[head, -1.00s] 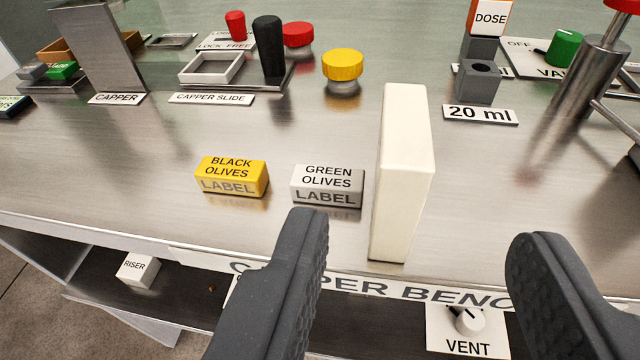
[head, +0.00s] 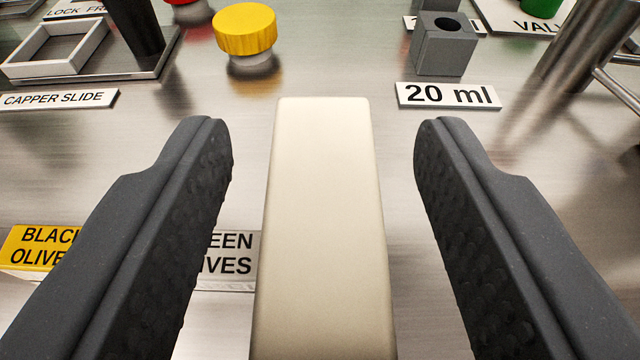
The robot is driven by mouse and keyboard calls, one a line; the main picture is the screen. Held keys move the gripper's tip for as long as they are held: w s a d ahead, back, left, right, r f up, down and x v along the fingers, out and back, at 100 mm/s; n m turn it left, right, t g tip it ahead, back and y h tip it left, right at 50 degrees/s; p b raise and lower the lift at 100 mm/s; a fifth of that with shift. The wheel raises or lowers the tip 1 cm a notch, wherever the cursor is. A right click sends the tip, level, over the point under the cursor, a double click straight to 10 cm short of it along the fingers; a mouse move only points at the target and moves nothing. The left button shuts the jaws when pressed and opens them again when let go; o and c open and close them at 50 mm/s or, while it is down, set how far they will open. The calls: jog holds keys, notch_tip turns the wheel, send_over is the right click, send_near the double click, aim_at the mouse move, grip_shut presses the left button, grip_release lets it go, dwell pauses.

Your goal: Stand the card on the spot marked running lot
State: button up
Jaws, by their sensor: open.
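A plain cream slab (head: 322,220), the likeliest thing in view to be the card, stands upright on the metal bench. It has no readable marking on the faces I see. My gripper (head: 322,130) is open, with one dark padded finger on each side of the slab. The slab's lower end runs out of the bottom of the picture. No spot marked running lot is in view.
A yellow black olives block (head: 38,248) and a grey green olives block (head: 235,255) sit left, partly behind the left finger. Ahead are a yellow knob (head: 245,30), a capper slide sign (head: 58,98), a grey socket block (head: 443,45) and a 20 ml sign (head: 448,96).

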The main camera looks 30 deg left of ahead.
jog(key=shift+x, duration=0.8)
jog(key=shift+s, duration=0.1)
grip_shut()
jog(key=shift+r, duration=0.1)
